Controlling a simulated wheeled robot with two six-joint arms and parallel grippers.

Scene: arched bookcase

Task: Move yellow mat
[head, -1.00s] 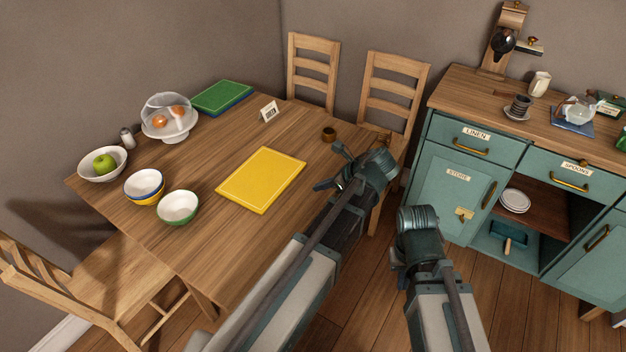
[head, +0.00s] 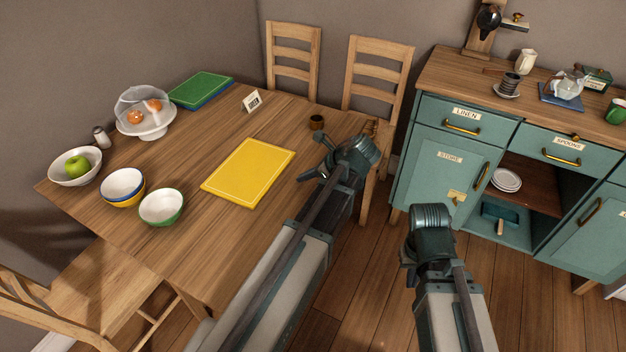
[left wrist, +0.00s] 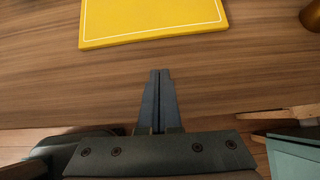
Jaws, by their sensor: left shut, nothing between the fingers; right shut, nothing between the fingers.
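The yellow mat (head: 249,172) lies flat on the wooden table, a board-like rectangle with a pale line near its edge. My left gripper (head: 308,172) is just to the right of the mat, over the table's right part, apart from it. In the left wrist view the closed fingers (left wrist: 160,74) point toward the near edge of the mat (left wrist: 150,18), with a strip of bare wood between. Nothing is between the fingers. My right arm shows in front of the cabinet in the head view, but its fingers are hidden.
On the table (head: 200,235) are bowls (head: 161,207), a cake stand (head: 147,125), a green board (head: 201,88), a small sign (head: 252,100) and a brown cup (head: 317,122). Chairs (head: 376,85) stand behind. A teal cabinet (head: 440,165) is at right.

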